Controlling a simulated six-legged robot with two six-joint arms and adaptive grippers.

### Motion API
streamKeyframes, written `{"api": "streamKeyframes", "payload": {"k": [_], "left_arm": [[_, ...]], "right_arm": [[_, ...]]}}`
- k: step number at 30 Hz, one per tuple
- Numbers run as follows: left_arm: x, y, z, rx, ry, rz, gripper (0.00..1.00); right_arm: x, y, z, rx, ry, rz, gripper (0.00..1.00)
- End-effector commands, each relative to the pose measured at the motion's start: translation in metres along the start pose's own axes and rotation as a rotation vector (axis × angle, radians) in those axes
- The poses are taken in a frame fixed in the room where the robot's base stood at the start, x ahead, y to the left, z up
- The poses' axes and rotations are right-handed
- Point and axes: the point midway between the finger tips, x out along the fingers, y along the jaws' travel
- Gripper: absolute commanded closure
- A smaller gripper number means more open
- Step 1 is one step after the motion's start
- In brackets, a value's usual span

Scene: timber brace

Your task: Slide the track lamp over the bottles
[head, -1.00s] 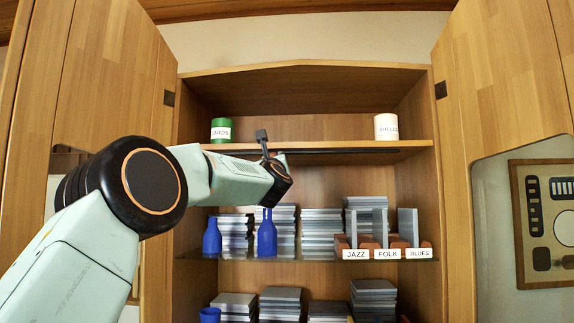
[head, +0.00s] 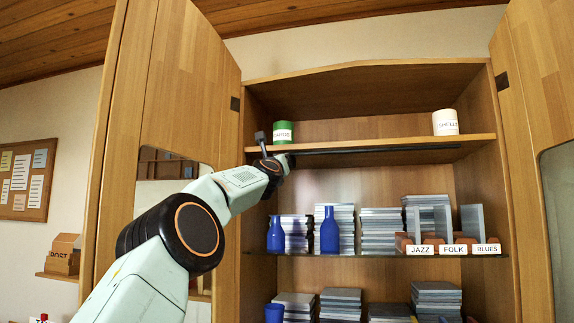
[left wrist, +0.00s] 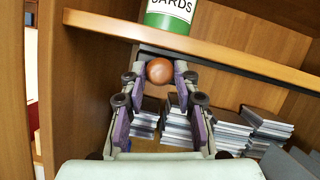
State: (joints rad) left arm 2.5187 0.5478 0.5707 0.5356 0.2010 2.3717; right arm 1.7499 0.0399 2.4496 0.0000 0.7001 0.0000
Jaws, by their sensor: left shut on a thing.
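The dark track (head: 385,150) runs along the underside of the upper shelf. My left gripper (head: 286,162) is at the track's left end, shut on the track lamp. In the left wrist view, a round copper-brown part of the lamp (left wrist: 159,71) sits between the fingers of that gripper (left wrist: 160,88), just under the shelf edge. The lamp is hidden behind my gripper in the head view. Two blue bottles, a left one (head: 276,236) and a right one (head: 330,231), stand upright on the glass shelf. My gripper appears above the left bottle. My right gripper is out of view.
A green tin (head: 282,132) and a white tin (head: 445,122) stand on the upper shelf (head: 365,142). Record stacks (head: 380,230) and labelled crates (head: 452,248) fill the glass shelf. The cabinet's left wall is close beside my gripper. A blue cup (head: 274,313) stands below.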

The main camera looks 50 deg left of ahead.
Motion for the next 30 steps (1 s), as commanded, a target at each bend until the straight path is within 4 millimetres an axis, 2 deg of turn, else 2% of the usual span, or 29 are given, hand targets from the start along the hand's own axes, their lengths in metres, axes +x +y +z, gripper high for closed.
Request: {"api": "streamKeyframes", "payload": {"k": [11, 12, 18, 20, 30], "left_arm": [[-0.0016, 0.0059, 0.0056, -0.004, -0.007, 0.005, 1.00], [-0.0020, 0.0062, 0.0061, -0.004, -0.007, 0.005, 0.67], [-0.0021, 0.0060, 0.0055, -0.004, -0.006, 0.005, 0.50], [-0.0021, 0.0057, 0.0051, -0.004, -0.005, 0.004, 0.46], [-0.0029, 0.0053, 0.0040, -0.004, -0.002, 0.004, 0.46]], "right_arm": [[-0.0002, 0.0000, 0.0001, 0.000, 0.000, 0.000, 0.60], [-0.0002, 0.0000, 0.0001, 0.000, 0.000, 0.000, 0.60], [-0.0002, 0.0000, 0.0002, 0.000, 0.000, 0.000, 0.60], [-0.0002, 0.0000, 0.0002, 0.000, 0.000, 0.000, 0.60], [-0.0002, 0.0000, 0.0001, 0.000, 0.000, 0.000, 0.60]]}}
